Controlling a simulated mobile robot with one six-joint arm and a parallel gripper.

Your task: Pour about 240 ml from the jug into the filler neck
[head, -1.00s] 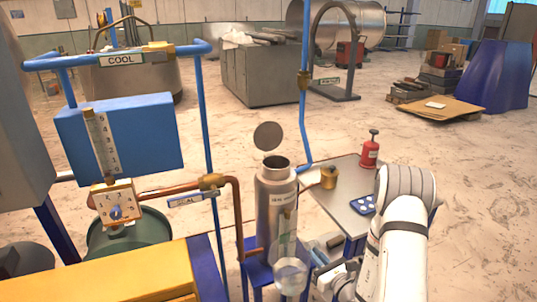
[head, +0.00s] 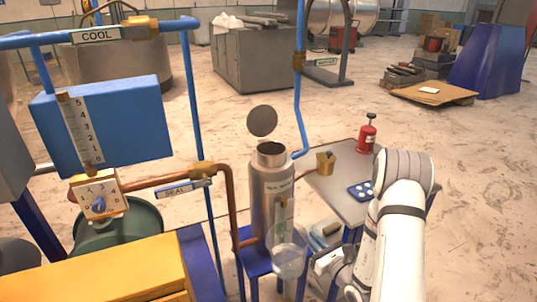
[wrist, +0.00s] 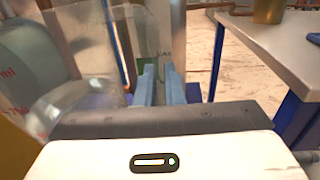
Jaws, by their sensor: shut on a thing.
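The filler is a tall metal cylinder (head: 268,195) with a label. Its open round filler neck (head: 271,148) faces up, and a round lid (head: 262,122) stands open behind it. The clear jug (head: 289,262) is in front of the cylinder's lower part, well below the neck in the picture. In the wrist view the jug (wrist: 100,45) fills the upper left and looks to hold some clear liquid; its exact tilt and level are hard to tell. My gripper (wrist: 160,80) is shut on the jug, apparently at its handle. In the head view the grip is small and partly hidden.
A copper pipe (head: 228,200) runs close on the left. A blue pipe (head: 300,100) rises behind.

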